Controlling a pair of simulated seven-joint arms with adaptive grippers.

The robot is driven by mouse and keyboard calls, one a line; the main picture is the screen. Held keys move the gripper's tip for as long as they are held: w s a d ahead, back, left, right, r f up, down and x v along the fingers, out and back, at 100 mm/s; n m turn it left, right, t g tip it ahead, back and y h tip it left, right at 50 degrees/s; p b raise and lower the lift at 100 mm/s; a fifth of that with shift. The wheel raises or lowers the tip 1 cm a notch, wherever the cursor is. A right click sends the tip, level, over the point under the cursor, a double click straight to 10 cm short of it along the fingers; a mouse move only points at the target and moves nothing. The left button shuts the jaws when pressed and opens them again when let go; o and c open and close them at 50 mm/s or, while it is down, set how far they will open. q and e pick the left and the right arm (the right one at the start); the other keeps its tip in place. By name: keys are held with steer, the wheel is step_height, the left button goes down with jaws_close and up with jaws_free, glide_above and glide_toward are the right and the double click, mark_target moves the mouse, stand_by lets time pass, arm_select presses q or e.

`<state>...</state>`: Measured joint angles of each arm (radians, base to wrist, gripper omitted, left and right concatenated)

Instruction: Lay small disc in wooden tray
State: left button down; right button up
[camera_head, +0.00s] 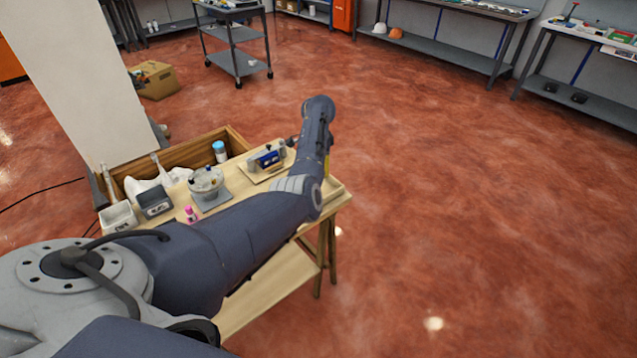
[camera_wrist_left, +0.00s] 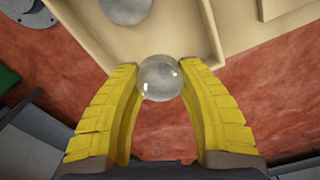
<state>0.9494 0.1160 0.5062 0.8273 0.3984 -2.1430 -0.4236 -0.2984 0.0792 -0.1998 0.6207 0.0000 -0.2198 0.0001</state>
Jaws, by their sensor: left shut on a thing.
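My left gripper (camera_wrist_left: 160,84) has yellow fingers shut on a small clear, glassy disc (camera_wrist_left: 160,77), held at its sides between the fingertips. In the left wrist view the disc overlaps the near wall of a pale wooden tray (camera_wrist_left: 196,50); I cannot tell its height above it. A larger grey disc (camera_wrist_left: 126,8) shows inside the tray, cut off by the top edge. In the head view my left arm covers most of the gripper; only a bit of yellow finger (camera_head: 327,166) shows, near the table's right end. My right gripper is not in view.
The wooden table (camera_head: 265,290) carries a round grey-and-white device (camera_head: 206,182), a dark grey box (camera_head: 155,201), a pink-capped bottle (camera_head: 190,213) and a blue device (camera_head: 266,158) on a board. A wooden crate (camera_head: 235,140) stands behind. Red floor beyond the table's right end is clear.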

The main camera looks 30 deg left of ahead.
arm_select(q)
steer(key=shift+f, duration=3.3)
steer(key=shift+f, duration=0.1)
steer(key=c, duration=0.8)
jaws_free()
steer(key=shift+c, duration=0.2)
step_height(320, 180, up, 12)
steer(key=shift+r, duration=0.1)
